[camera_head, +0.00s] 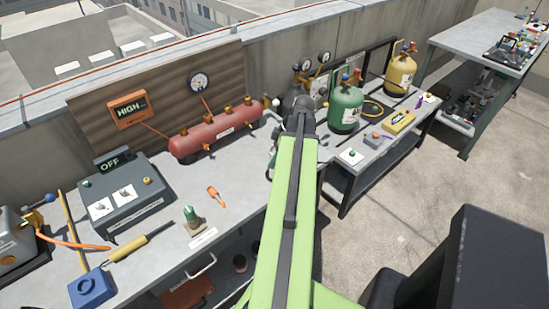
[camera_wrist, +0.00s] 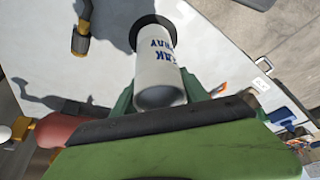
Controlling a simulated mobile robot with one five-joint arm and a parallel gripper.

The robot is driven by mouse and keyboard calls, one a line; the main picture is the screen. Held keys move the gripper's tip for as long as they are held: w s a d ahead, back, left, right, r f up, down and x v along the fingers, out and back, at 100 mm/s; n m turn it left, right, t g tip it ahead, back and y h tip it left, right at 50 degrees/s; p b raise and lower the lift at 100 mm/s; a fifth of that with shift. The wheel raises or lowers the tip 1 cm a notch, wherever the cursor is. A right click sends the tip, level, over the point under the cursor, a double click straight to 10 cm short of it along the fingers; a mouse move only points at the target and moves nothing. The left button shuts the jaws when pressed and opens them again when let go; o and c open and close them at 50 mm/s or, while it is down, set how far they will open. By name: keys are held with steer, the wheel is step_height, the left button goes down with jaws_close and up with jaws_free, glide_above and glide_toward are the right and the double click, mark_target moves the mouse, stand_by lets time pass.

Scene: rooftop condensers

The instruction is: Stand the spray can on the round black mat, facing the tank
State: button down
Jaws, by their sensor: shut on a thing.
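The spray can (camera_wrist: 160,62) is white with blue lettering and shows in the wrist view between the green fingers of my gripper (camera_wrist: 160,92), which is shut on it. Its lettering faces the wrist camera. The round black mat (camera_wrist: 137,36) shows around the can's far end; I cannot tell whether the can touches it. The red tank (camera_head: 215,133) lies along the back of the bench in the head view, and part of it shows at the lower left of the wrist view (camera_wrist: 55,130). In the head view my arm hides the can, mat and fingers.
A grey OFF box (camera_head: 125,200), an orange tool (camera_head: 215,195) and a yellow-handled tool (camera_head: 135,246) lie on the left bench. A green cylinder (camera_head: 346,110) and a yellow cylinder (camera_head: 401,72) stand to the right. Bare bench (camera_head: 240,180) lies before the tank.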

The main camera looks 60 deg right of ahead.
steer(key=shift+f, duration=0.2)
steer(key=c, duration=0.6)
jaws_free()
steer(key=shift+r, duration=0.1)
steer(key=p+v, duration=1.1)
steer(key=v, duration=0.1)
steer(key=shift+r, duration=0.1)
